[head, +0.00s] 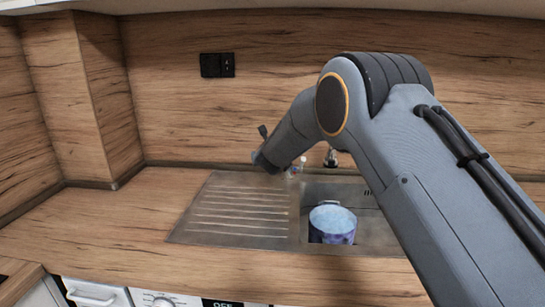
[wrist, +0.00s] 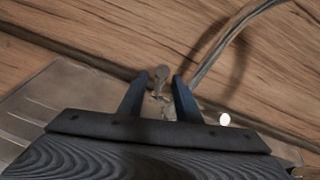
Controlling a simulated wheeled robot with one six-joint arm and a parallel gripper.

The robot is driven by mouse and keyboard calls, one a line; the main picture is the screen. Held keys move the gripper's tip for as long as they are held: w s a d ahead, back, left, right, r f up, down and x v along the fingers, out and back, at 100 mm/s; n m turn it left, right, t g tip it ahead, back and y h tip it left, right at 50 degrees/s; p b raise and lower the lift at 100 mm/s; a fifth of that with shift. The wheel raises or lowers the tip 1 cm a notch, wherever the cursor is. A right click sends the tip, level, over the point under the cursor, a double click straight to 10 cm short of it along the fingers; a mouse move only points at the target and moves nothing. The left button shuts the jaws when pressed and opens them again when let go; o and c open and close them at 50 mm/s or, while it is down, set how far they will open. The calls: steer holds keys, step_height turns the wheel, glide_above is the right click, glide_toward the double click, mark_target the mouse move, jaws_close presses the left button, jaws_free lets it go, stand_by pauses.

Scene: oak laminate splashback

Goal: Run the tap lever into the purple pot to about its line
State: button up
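The purple pot (head: 331,238) stands upright in the sink basin in the head view. A pale blue surface fills its mouth, high near the rim; no line can be made out. My gripper (wrist: 158,78) is open, its two dark fingers apart in the wrist view. The small metal tap lever (wrist: 161,74) shows in the gap between the fingertips; I cannot tell whether they touch it. The curved tap spout (wrist: 236,38) rises to the right. In the head view my arm hides most of the tap, leaving a metal part (head: 331,158) visible.
A ribbed drainboard (head: 238,212) lies left of the basin. The wooden counter (head: 110,225) on the left is clear. The oak splashback (head: 180,110) stands close behind the tap, with a black socket (head: 217,65) on it.

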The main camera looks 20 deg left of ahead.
steer(key=shift+b+v, duration=0.85)
steer(key=shift+v, duration=2)
steer(key=shift+d, duration=0.1)
